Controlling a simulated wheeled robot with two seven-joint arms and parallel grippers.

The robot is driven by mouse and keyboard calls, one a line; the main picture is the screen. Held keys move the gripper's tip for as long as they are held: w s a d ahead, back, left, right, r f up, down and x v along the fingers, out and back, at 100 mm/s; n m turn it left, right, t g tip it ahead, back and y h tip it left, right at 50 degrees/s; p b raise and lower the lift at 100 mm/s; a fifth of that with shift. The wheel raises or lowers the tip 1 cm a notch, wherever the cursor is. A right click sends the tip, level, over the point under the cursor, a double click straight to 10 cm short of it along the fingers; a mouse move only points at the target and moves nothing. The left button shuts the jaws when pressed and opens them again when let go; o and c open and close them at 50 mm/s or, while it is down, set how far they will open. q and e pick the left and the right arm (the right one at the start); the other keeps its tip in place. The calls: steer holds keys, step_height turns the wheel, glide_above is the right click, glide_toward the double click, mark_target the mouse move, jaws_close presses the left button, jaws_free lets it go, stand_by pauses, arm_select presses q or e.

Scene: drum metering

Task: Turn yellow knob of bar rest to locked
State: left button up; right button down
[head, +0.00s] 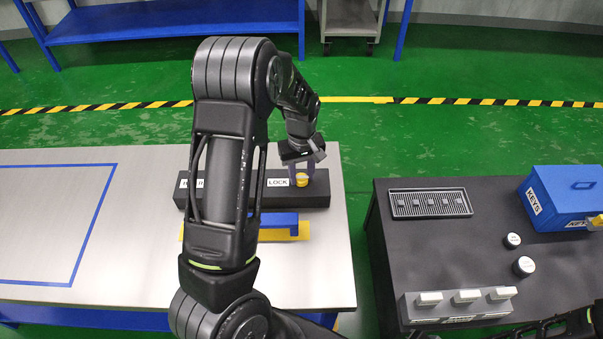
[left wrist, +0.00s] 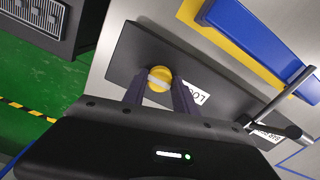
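The bar rest (head: 318,198) is a long black block on the grey table, and it also shows in the left wrist view (left wrist: 128,52). Its yellow knob (head: 302,180) is at the right end, right of a white LOCK label (head: 278,182). In the left wrist view the knob (left wrist: 159,84) has a pale strip across it; which way it points is hard to tell. My left gripper (head: 302,168) is over the knob, pointing down. Its two fingers stand apart, one on each side of the knob; a firm grip is not visible.
A blue bar on a yellow plate (head: 302,230) lies just in front of the bar rest. My left arm hides part of the table. A separate dark table (head: 455,255) at right holds a blue KEYS box (head: 560,195), a grille and small containers.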

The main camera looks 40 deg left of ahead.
mark_target(302, 178)
arm_select(q)
steer(key=o, duration=0.4)
steer(key=shift+o, duration=0.2)
step_height(302, 178, up, 8)
steer(key=shift+f+p, duration=0.1)
steer(key=shift+p, duration=0.25)
stand_by(0.5)
